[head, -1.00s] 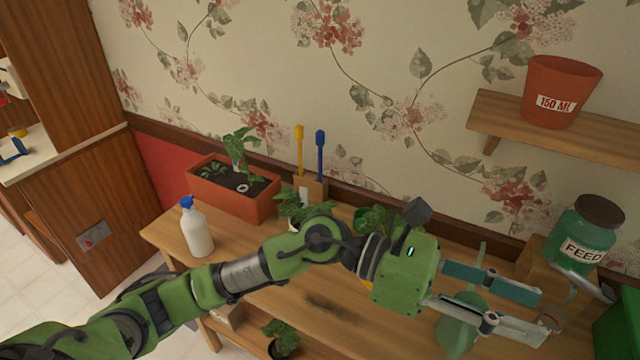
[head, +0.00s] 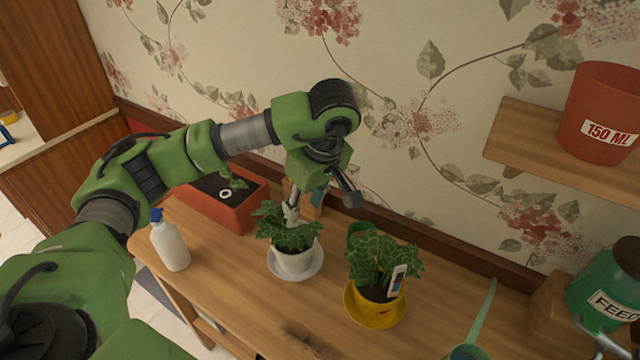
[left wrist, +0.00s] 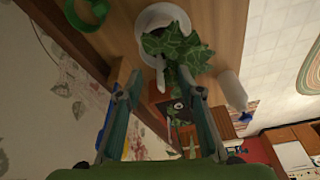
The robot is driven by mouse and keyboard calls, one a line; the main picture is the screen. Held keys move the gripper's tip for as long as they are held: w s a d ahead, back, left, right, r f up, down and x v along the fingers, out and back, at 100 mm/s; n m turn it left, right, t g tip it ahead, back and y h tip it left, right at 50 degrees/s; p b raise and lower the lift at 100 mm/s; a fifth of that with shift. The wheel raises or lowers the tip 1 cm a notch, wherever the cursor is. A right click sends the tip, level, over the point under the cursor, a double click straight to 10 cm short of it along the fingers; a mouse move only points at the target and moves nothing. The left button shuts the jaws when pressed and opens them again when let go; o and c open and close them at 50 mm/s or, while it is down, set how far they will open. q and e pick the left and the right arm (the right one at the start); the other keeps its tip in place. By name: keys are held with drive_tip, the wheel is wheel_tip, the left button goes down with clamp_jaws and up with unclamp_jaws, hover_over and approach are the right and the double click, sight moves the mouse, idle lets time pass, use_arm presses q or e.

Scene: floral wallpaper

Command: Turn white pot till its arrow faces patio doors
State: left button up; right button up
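The white pot (head: 294,263) with a leafy plant stands on a white saucer (head: 314,270) on the wooden bench. It shows at the top of the left wrist view (left wrist: 158,22), partly covered by leaves. I see no arrow on the parts of it in view, and no patio doors are in view. My left gripper (head: 304,206) hangs just behind and above the plant, pointing down. Its two fingers stand apart in the left wrist view (left wrist: 165,88), with leaves near their tips and nothing clearly held.
A yellow pot (head: 375,311) with an ivy plant and a label stands close to the right. A white spray bottle (head: 171,245) stands left, with a terracotta planter (head: 228,208) behind it. A green feed jar (head: 603,292) is at the right.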

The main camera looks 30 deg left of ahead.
use_arm(q)
hover_over(293, 230)
drive_tip(key=d, duration=0.2)
drive_tip(key=f, duration=0.2)
drive_tip(key=s+f, duration=0.1)
drive_tip(key=f, duration=0.1)
drive_tip(key=shift+f+b, duration=0.15)
drive_tip(key=shift+b, duration=0.25)
use_arm(e)
drive_tip(key=s, duration=0.6)
use_arm(q)
drive_tip(key=x, duration=0.2)
drive_tip(key=p+x, duration=0.1)
drive_tip(key=x, duration=0.2)
drive_tip(key=shift+w+a+f+p, duration=0.2)
drive_tip(key=shift+w+f+p, duration=0.1)
drive_tip(key=shift+p, duration=0.1)
drive_tip(key=shift+x, duration=0.95)
drive_tip(key=shift+w+f, duration=0.15)
drive_tip(key=shift+f, duration=0.25)
clamp_jaws()
drive_tip(key=shift+a+r, duration=0.1)
use_arm(e)
drive_tip(key=w, duration=0.1)
drive_tip(key=w+r, duration=0.1)
drive_tip(key=w, duration=0.2)
drive_tip(key=shift+d+r, duration=0.1)
drive_tip(key=shift+r, duration=0.15)
